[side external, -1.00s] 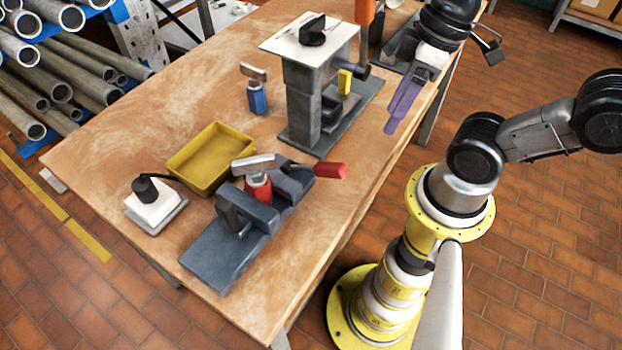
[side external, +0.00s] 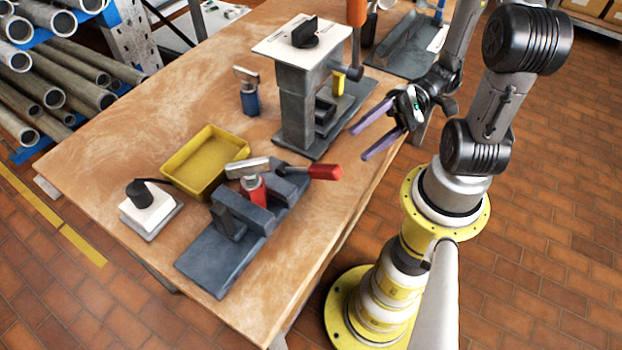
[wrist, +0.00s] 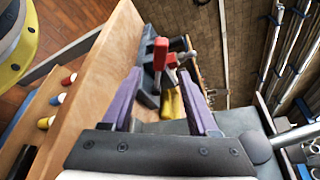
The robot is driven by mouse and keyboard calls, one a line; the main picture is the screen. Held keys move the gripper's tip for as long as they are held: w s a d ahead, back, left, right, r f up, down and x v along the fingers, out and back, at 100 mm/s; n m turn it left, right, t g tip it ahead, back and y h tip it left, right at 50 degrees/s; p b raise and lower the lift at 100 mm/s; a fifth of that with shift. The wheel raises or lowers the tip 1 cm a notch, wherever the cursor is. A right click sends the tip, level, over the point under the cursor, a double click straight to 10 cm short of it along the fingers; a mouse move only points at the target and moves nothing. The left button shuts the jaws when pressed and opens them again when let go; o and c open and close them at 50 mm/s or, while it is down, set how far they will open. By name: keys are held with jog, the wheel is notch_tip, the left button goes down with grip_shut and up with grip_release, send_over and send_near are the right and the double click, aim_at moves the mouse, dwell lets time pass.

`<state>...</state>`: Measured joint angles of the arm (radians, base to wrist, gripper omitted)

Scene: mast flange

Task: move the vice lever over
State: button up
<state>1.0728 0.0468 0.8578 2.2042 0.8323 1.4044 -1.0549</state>
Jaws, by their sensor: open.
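The grey vice (side external: 215,250) stands at the near end of the wooden bench. Its lever (side external: 325,172) has a red grip and sticks out to the right of the jaws, toward my arm's side. My gripper (side external: 360,144) has two purple fingers, is open and empty, and hangs above the bench's right edge, up and right of the lever and apart from it. In the wrist view the red lever (wrist: 160,52) shows between and beyond the fingers, with part of the vice behind it.
A red tool with a metal head (side external: 255,185) stands at the vice. A yellow tray (side external: 205,170) and a white box with a black knob (side external: 150,212) are to its left. A grey press-like stand (side external: 298,110) rises behind, near my gripper. A blue tool (side external: 249,98) stands farther back.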

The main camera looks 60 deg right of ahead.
aim_at(319, 176)
jog(key=shift+x, duration=6.85)
jog(key=shift+w+f, duration=0.1)
grip_shut()
